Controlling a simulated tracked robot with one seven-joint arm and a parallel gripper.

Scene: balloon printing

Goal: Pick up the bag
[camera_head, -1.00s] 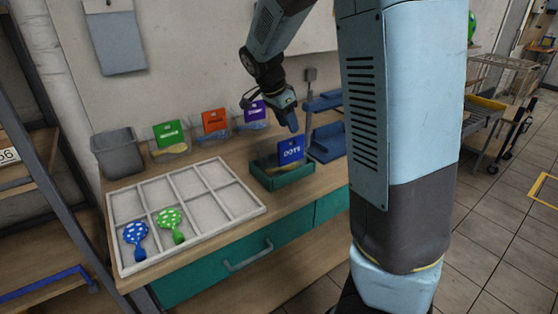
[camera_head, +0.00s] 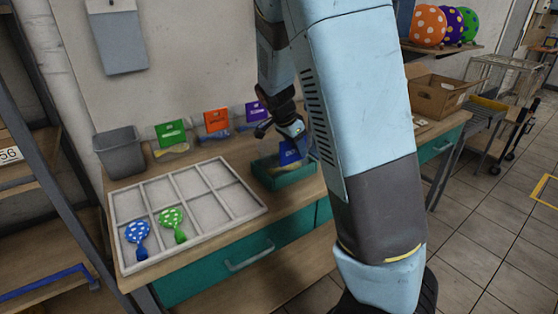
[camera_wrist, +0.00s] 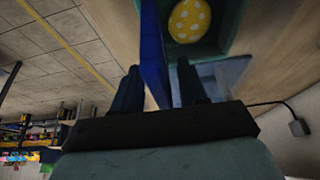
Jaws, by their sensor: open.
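The bag has a blue header card (camera_head: 289,156) and stands in a small teal tray (camera_head: 290,178) on the workbench. My gripper (camera_head: 296,138) is right at the top of the card and hides part of it. In the wrist view my gripper (camera_wrist: 160,76) is open, with one finger on each side of the blue card (camera_wrist: 153,45), which shows nearly edge-on. A clear part of the bag (camera_wrist: 222,76) lies beside the card. A yellow balloon with white dots (camera_wrist: 189,20) shows in the tray area.
A white divided tray (camera_head: 236,195) holds a blue dotted balloon (camera_head: 137,233) and a green one (camera_head: 172,218). Bags with green (camera_head: 171,133), orange (camera_head: 216,121) and purple cards stand behind. A grey bin (camera_head: 118,150) is at left, a cardboard box (camera_head: 438,97) at right.

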